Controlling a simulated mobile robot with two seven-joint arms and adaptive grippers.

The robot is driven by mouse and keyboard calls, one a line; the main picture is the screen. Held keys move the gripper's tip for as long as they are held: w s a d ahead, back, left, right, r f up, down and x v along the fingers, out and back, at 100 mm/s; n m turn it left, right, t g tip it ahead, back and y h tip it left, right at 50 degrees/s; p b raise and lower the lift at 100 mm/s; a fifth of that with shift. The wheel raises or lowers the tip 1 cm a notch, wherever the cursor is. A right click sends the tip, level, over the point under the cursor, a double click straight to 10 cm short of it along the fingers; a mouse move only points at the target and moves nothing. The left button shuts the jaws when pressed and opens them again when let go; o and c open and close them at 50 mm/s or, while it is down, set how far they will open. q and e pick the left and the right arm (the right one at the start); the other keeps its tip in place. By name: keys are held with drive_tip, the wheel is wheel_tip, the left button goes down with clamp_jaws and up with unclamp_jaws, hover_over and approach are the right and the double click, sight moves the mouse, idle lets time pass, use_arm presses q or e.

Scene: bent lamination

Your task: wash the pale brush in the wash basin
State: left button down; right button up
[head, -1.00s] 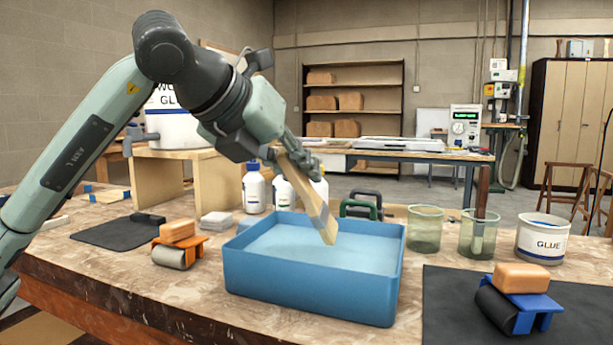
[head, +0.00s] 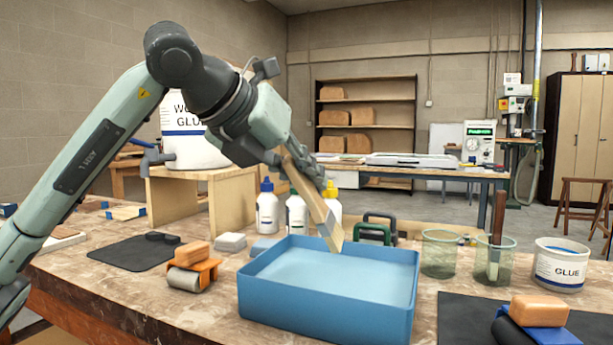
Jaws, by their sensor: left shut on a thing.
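The pale brush (head: 308,192) has a flat wooden handle, a grey metal band and pale bristles. My left gripper (head: 296,160) is shut on its upper handle and holds it tilted, bristles down and to the right. The bristle end shows over the far part of the blue wash basin (head: 325,308), above the pale blue water (head: 330,272); it looks clear of the water. My right gripper is not in view.
Glue bottles (head: 267,208) and green and dark clamps (head: 375,229) stand behind the basin. To the right are two jars (head: 440,254) and a glue bucket (head: 560,265). An orange roller (head: 193,268) lies left. A blue roller (head: 537,318) is at the right front.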

use_arm(q)
drive_tip(key=shift+r, duration=0.1)
idle(0.4)
drive_tip(key=shift+r+p, duration=1.7)
drive_tip(key=shift+r, duration=0.75)
